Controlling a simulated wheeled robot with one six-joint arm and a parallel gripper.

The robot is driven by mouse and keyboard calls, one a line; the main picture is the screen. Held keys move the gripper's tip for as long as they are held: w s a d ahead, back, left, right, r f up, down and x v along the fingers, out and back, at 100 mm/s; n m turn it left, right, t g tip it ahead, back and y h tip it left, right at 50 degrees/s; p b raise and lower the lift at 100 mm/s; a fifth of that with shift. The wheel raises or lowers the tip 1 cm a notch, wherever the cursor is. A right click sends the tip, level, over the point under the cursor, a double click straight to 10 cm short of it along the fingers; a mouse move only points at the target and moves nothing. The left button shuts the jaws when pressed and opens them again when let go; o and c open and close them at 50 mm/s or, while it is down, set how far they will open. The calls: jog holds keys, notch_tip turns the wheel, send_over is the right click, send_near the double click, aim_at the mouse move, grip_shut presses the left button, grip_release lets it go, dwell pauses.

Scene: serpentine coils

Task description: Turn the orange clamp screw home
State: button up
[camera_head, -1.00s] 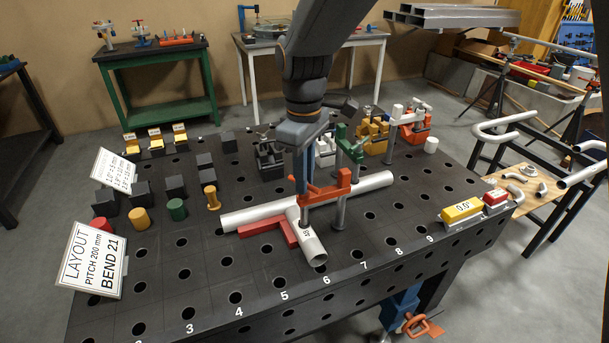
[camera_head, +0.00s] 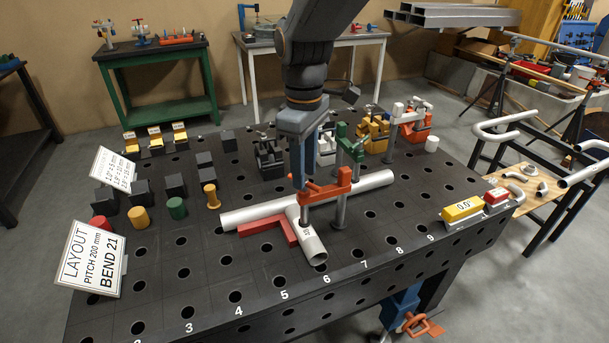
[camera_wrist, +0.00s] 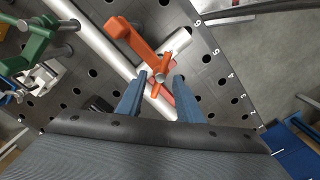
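The orange clamp (camera_head: 338,187) stands on the dark table over the white pipe joint (camera_head: 308,236). In the wrist view its orange arm (camera_wrist: 133,42) reaches toward the clamp screw (camera_wrist: 161,73), which has an orange cross handle and a grey end. My gripper (camera_head: 302,186) points down over the screw, and its blue fingers hide part of the handle. In the wrist view my gripper (camera_wrist: 161,77) is open, with its fingers apart on either side of the screw. I cannot tell whether either finger touches the handle.
A green clamp (camera_head: 345,150) stands close behind the orange one. A red angle piece (camera_head: 265,226) lies against the pipes. A yellow gauge (camera_head: 462,209) sits at the table's right edge.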

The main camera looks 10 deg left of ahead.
notch_tip(320, 180, up, 6)
jog(key=shift+r+b, duration=0.1)
jog(key=shift+b, duration=0.5)
